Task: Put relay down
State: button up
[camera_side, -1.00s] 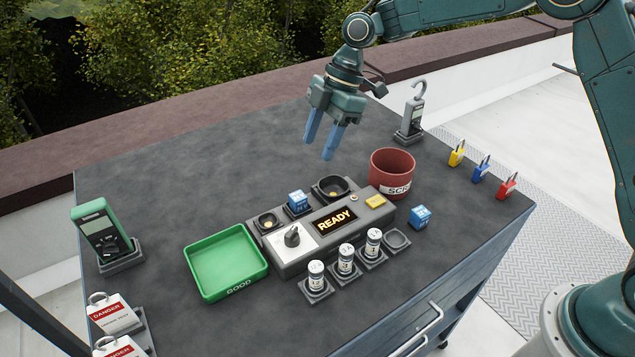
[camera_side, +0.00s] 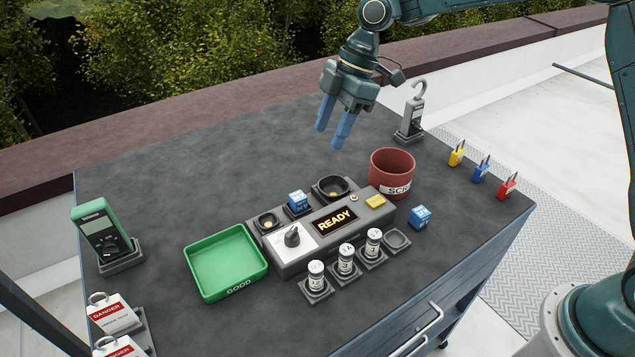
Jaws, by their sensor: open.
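A blue and white relay (camera_side: 297,199) sits in a small dark socket at the back of the tester (camera_side: 318,242), between two round cups. A second blue relay (camera_side: 420,217) rests on the table just right of the tester. My gripper (camera_side: 332,138) is open and empty, with its blue fingers pointing down. It hangs above the table behind the tester, apart from both relays. The tester's display reads READY.
A green GOOD tray (camera_side: 226,296) is left of the tester, and a red SCRAP bin (camera_side: 392,165) behind its right end. Several white cylinders (camera_side: 346,258) stand in holders in front. Padlocks (camera_side: 481,169) and a clamp meter (camera_side: 412,118) stand at right. The table's back left is clear.

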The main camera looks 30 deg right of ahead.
jog(key=s+d+r+m+t+h, duration=0.1)
jog(key=s+d+r+m, duration=0.35)
jog(key=s, duration=0.25)
jog(key=s+d+r+m+t+h, duration=0.1)
jog(key=s+d+r+m+t, duration=0.15)
jog(key=s+r, duration=0.4)
jog(key=s+d+f+m+h, duration=0.1)
jog(key=s+d+m, duration=0.3)
jog(key=s, duration=0.5)
jog(key=s+d+f+m+t+h, duration=0.1)
jog(key=s+d+m, duration=0.3)
jog(key=s, duration=0.5)
jog(key=shift+s+d+f+m, duration=0.25)
jog(key=shift+s+f+m, duration=0.1)
jog(key=shift+m, duration=0.55)
jog(key=shift+t, duration=0.25)
